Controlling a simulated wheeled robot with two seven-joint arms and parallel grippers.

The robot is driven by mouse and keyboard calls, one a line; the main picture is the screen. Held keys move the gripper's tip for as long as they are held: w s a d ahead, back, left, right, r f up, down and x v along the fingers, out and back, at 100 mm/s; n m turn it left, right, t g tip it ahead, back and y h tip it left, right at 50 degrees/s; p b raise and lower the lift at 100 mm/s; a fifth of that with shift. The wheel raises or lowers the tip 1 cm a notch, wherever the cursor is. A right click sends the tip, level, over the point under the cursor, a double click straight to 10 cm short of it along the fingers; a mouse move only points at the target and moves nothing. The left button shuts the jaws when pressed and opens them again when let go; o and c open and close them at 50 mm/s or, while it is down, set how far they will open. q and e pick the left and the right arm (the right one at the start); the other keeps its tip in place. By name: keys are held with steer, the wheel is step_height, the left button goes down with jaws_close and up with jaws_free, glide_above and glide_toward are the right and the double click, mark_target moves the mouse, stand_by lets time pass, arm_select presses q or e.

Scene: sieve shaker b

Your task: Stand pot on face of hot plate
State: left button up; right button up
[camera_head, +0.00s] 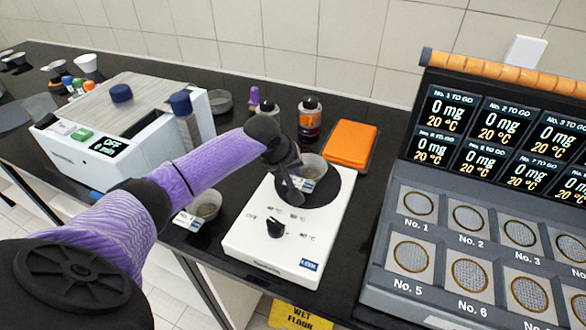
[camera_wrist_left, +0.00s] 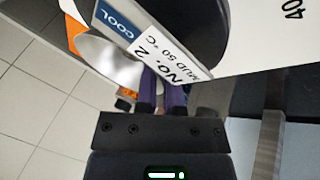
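The hot plate (camera_head: 262,236) is a white box with a knob in front and a round black face (camera_head: 325,199) at the back; its face also shows in the left wrist view (camera_wrist_left: 205,22). A small pot (camera_head: 316,163) with a white label overlaps the far part of the face. In the left wrist view the pot (camera_wrist_left: 108,66) carries the label "No. 2 mud 50 °C". My left gripper (camera_wrist_left: 161,88) has its fingers close together at the labelled side, shut on the pot. I cannot tell whether the pot touches the face. My right gripper is out of view.
Another labelled pot (camera_head: 208,206) stands left of the hot plate. Behind are a brown bottle (camera_head: 309,124) and an orange pad (camera_head: 350,144). A white machine (camera_head: 125,130) stands left; a grey rack with screens (camera_head: 480,215) stands close on the right.

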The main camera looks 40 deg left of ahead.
arm_select(q)
steer(key=o, duration=0.4)
steer(key=p+v, duration=0.3)
steer(key=v, duration=0.9)
steer(key=shift+r+p, duration=0.15)
steer(key=shift+p, duration=0.25)
steer(key=shift+d, duration=0.1)
